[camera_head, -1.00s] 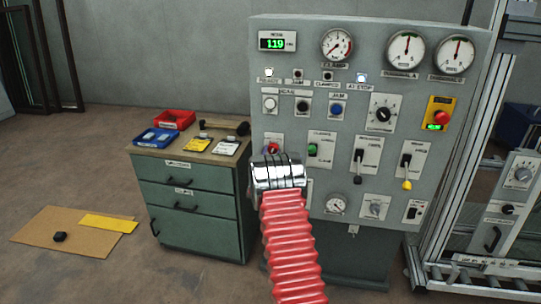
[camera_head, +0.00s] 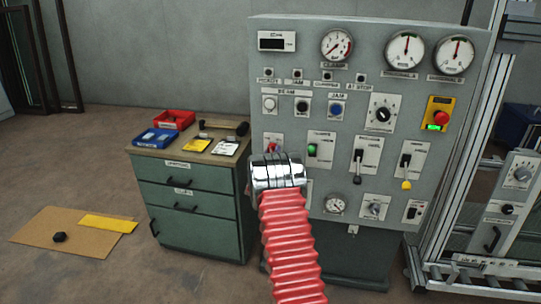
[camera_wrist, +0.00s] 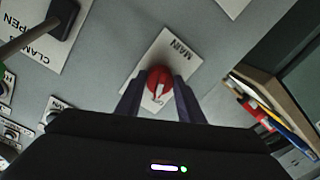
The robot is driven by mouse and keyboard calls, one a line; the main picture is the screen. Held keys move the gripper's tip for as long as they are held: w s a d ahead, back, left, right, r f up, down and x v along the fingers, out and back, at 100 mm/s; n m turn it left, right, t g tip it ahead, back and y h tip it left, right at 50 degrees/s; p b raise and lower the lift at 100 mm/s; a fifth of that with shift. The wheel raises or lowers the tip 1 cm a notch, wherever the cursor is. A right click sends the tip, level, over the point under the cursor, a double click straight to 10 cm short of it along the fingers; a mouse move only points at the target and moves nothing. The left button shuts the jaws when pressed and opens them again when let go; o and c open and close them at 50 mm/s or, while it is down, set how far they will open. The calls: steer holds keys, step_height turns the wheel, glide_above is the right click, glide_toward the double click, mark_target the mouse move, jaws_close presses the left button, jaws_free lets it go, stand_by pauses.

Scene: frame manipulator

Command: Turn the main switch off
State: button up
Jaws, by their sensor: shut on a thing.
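The main switch (camera_wrist: 159,82) is a red rotary knob with a white pointer mark on a white plate labelled MAIN (camera_wrist: 174,52) in the wrist view. My gripper (camera_wrist: 159,95) has its two dark fingers on either side of the knob, shut on it. In the head view the red knob (camera_head: 273,147) shows just above the end of my arm, on the left of the grey control panel (camera_head: 340,85). My arm hides the lower part of its plate, and the fingers are hidden there.
A green drawer cabinet (camera_head: 196,205) with red (camera_head: 172,119) and blue (camera_head: 157,137) trays stands left of the panel. Levers (camera_head: 358,160) and other knobs sit right of the switch. A metal frame (camera_head: 455,150) stands at the far right. Cardboard (camera_head: 75,235) lies on the floor.

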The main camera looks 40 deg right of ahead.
steer(key=shift+d+r+n, duration=0.1)
steer(key=shift+r+n, duration=0.05)
steer(key=shift+n, duration=0.75)
steer(key=o, duration=1.1)
steer(key=shift+c, duration=0.2)
steer(key=v, duration=1.4)
steer(key=shift+f, duration=0.2)
